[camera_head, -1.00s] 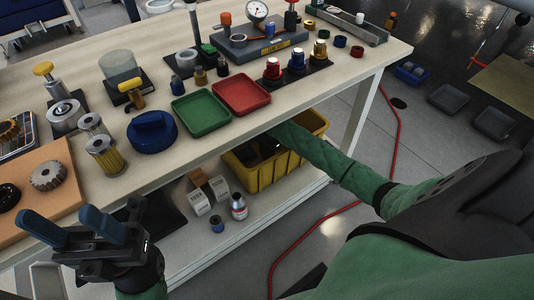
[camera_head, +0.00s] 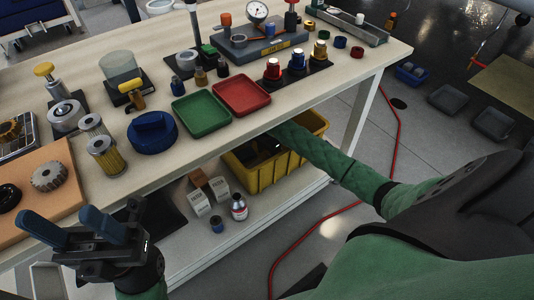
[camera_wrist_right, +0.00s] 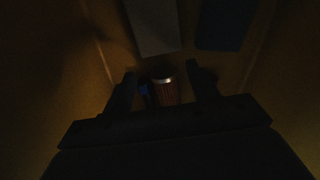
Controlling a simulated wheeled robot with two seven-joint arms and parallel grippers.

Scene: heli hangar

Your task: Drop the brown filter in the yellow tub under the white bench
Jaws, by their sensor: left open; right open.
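The yellow tub (camera_head: 266,172) stands on the lower shelf of the white bench (camera_head: 233,160). My right arm reaches under the bench top into the tub, so its gripper is hidden in the head view. In the dark right wrist view, my right gripper (camera_wrist_right: 161,84) is open inside the tub. The brown filter (camera_wrist_right: 166,94), ribbed with a pale metal end, shows between its two fingers; whether it touches the tub floor cannot be told. My left gripper (camera_head: 69,226) is open and empty at the lower left, in front of the bench.
A grey block (camera_wrist_right: 153,26) and a dark blue-grey one (camera_wrist_right: 222,24) lie in the tub. Trays, gauges and filters crowd the bench top. A red hose (camera_head: 396,140) crosses the floor.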

